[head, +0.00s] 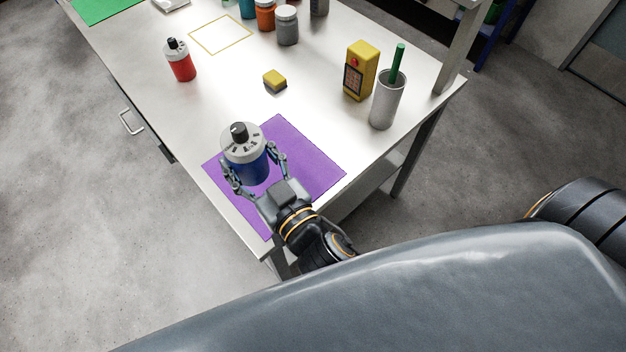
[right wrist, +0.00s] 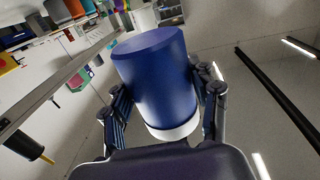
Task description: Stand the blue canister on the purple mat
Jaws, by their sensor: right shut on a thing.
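The blue canister (head: 250,168), with a pale grey top band and a black cap, is between the fingers of my right gripper (head: 254,164). In the head view it appears over the purple mat (head: 310,165), roughly upright with its cap up. In the right wrist view the blue body (right wrist: 155,85) fills the middle, its flat end face shows, and no mat surface touches that end. It looks held in the air; its exact height is unclear. Fingers close on both sides near the pale band. My left gripper is not in view.
A red canister (head: 180,64) stands at the table's left edge. Several jars and a yellow-outlined square (head: 221,17) are farther back.

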